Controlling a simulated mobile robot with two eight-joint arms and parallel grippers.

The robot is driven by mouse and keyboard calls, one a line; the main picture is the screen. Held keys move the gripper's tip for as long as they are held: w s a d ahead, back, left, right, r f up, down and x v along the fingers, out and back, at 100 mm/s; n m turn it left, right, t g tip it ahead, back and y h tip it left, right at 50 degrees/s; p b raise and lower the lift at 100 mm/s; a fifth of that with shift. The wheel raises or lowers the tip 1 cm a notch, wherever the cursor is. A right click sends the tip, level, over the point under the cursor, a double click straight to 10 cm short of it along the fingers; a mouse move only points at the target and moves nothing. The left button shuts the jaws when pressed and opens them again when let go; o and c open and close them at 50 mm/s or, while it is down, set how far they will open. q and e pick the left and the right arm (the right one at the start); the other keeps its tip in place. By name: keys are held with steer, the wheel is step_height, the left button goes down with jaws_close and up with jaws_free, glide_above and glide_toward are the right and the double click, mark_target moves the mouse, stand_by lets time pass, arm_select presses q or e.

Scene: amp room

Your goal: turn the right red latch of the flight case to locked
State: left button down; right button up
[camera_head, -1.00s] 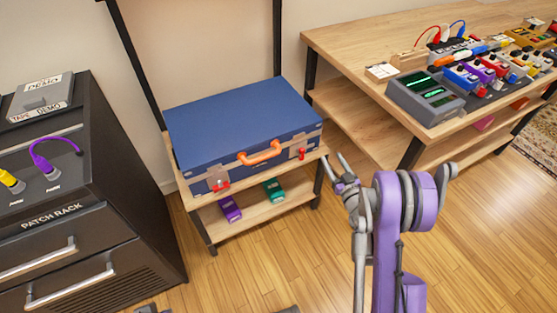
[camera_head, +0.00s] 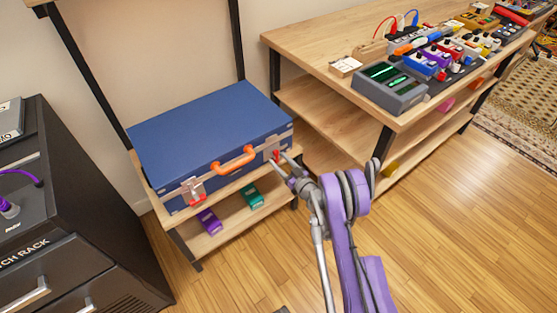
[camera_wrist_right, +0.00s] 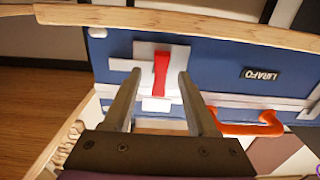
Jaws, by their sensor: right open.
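The blue flight case (camera_head: 205,130) lies shut on a small wooden shelf stand. Its orange handle (camera_head: 234,158) is on the front face, with a red latch on each side. The right red latch (camera_head: 276,154) is partly hidden by my gripper. In the right wrist view this red latch (camera_wrist_right: 161,72) stands upright in the picture on a pale metal plate. My right gripper (camera_head: 286,169) is open at the case's front right corner. Its fingers lie either side of the latch in the wrist view; I cannot tell whether they touch it. The left red latch (camera_head: 194,190) is clear. My left gripper is out of view.
Purple (camera_head: 209,221) and green (camera_head: 252,196) pedals sit on the stand's lower shelf. The dark patch rack (camera_head: 70,230) is at left. A wooden bench (camera_head: 325,82) with gear stands to the right. The floor in front is free.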

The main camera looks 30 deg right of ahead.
steer(key=shift+w, duration=0.5)
jaws_close()
